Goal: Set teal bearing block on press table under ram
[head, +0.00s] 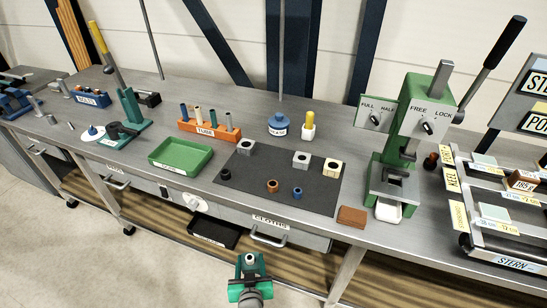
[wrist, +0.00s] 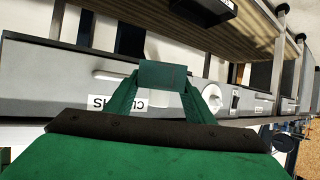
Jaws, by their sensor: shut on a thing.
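My gripper (head: 250,268) is low at the front of the bench, out over the floor and apart from the bench top. It is shut on the teal bearing block (head: 250,259), whose pale round bore faces up in the head view. In the wrist view the block (wrist: 163,75) sits between the two green fingers, with its far side hidden. The green press stands at the right of the bench. Its press table (head: 393,187) looks empty, and the ram (head: 411,148) is above it. The press is not in the wrist view.
A dark mat (head: 265,165) carries several blocks and rings. A green tray (head: 181,156) is farther left. Labelled racks (head: 495,215) stand at the right. Drawer fronts are near my gripper.

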